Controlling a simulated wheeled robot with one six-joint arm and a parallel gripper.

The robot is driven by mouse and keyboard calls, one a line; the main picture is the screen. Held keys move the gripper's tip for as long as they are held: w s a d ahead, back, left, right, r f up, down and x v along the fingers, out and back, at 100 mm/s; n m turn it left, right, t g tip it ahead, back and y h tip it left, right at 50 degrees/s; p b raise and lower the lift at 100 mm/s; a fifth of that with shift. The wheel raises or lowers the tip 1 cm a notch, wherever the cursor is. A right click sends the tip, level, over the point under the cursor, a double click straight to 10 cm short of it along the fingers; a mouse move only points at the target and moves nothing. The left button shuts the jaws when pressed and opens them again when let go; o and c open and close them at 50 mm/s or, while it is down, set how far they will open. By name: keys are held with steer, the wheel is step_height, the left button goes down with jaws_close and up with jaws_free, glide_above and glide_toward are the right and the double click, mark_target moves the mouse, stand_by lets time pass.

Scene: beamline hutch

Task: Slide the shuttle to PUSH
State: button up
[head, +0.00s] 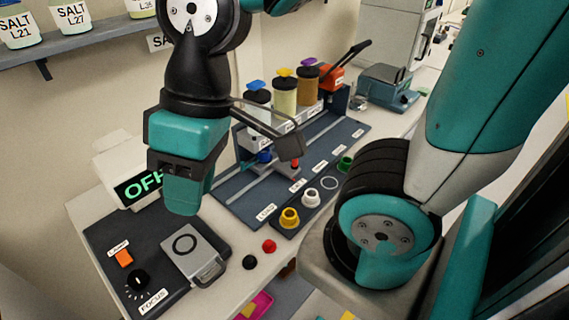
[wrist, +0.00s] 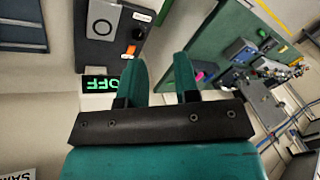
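The shuttle appears to be the pale block with a red knob (head: 294,164) on the dark railed station (head: 240,205) in the head view. A dark bracket on my wrist partly covers it. Small labels run along the station's front edge; the nearest reads LOAD (head: 266,211), and the others are too small to read surely. My gripper (head: 182,205) hangs left of the station, above the OFF box and lamp panel, apart from the shuttle. In the wrist view its two teal fingers (wrist: 159,75) stand apart with nothing between them. The shuttle is not recognisable there.
An OFF display (head: 137,187), a lamp and focus panel (head: 108,238) and a grey device (head: 194,254) lie at left. Capped jars (head: 284,95) stand behind the rail. A salt shelf (head: 85,50) is above.

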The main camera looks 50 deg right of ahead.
steer(key=shift+o, duration=0.9)
steer(key=w+d+m+h+p, duration=0.1)
steer(key=w+d+m, duration=0.2)
steer(key=w+d, duration=0.3)
steer(key=shift+w+d+f+t, duration=0.15)
steer(key=shift+w+f+t, duration=0.15)
steer(key=shift+w, duration=0.8)
steer(key=m+h+p, duration=0.3)
steer(key=m+p, duration=0.1)
steer(key=m, duration=0.5)
glide_above(295, 167)
step_height(295, 167, down, 10)
steer(key=shift+g, duration=0.4)
steer(key=f+p, duration=0.1)
steer(key=f, duration=0.4)
steer(key=f+p, duration=0.1)
steer(key=f, duration=0.5)
steer(key=f+p, duration=0.1)
steer(key=f, duration=0.5)
steer(key=shift+w+d+p, duration=0.3)
steer(key=shift+d+p, duration=0.05)
steer(key=shift+p, duration=0.05)
jaws_close()
steer(key=shift+d, duration=0.1)
